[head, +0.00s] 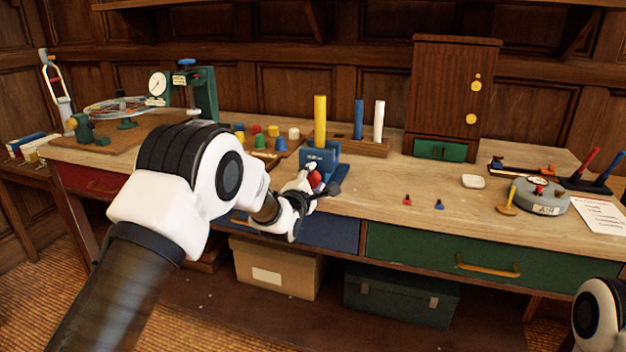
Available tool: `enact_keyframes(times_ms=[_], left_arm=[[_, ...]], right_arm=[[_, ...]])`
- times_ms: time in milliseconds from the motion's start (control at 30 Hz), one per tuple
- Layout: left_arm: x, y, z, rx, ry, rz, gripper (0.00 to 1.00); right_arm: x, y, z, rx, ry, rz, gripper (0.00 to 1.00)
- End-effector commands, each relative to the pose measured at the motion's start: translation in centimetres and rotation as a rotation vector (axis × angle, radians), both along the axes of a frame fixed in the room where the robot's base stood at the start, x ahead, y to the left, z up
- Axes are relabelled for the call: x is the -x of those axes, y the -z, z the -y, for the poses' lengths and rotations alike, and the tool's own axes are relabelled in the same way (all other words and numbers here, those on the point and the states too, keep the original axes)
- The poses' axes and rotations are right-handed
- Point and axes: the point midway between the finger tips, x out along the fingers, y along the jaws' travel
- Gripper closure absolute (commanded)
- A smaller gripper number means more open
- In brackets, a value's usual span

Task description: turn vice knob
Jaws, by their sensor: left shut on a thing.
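The blue vice (318,158) stands at the front edge of the wooden bench, left of centre. A yellow rod (320,118) rises upright at it; I cannot tell whether its jaws clamp the rod. The red knob (314,178) is on the vice's front side, partly hidden by my gripper. My left gripper (309,184) reaches in from the left and is shut on the red knob. Its fingers cover much of the knob. My right gripper is out of view; only a white part of my right arm shows at the lower right.
A rack (362,147) with blue and white rods stands behind the vice. Several coloured pegs (262,141) sit left of it. A wooden cabinet (450,85) stands at the back. The bench top (375,185) right of the vice is mostly clear, with small red and blue pieces.

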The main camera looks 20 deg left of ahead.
Motion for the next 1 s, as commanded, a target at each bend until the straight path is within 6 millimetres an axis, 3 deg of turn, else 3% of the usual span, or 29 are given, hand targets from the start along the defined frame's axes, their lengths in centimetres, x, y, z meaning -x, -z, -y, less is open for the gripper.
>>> enact_keyframes(times_ms=[500,533,567,600,867,1000], left_arm=[[0.0,0.2,0.0,0.021,0.001,-0.005,0.87],[0.0,0.2,0.0,0.021,0.001,-0.005,0.42],[0.0,0.2,0.0,0.021,0.001,-0.005,0.31],[0.0,0.2,0.0,0.021,0.000,-0.004,0.27],[0.1,0.1,0.0,0.021,0.000,-0.003,0.27],[1.1,0.1,0.0,0.021,0.000,-0.003,0.27]], right_arm=[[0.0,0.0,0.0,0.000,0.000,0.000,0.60],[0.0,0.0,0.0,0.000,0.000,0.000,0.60],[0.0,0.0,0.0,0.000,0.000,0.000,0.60],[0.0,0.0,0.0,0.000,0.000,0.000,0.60],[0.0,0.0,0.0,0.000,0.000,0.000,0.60],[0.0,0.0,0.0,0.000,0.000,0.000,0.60]])
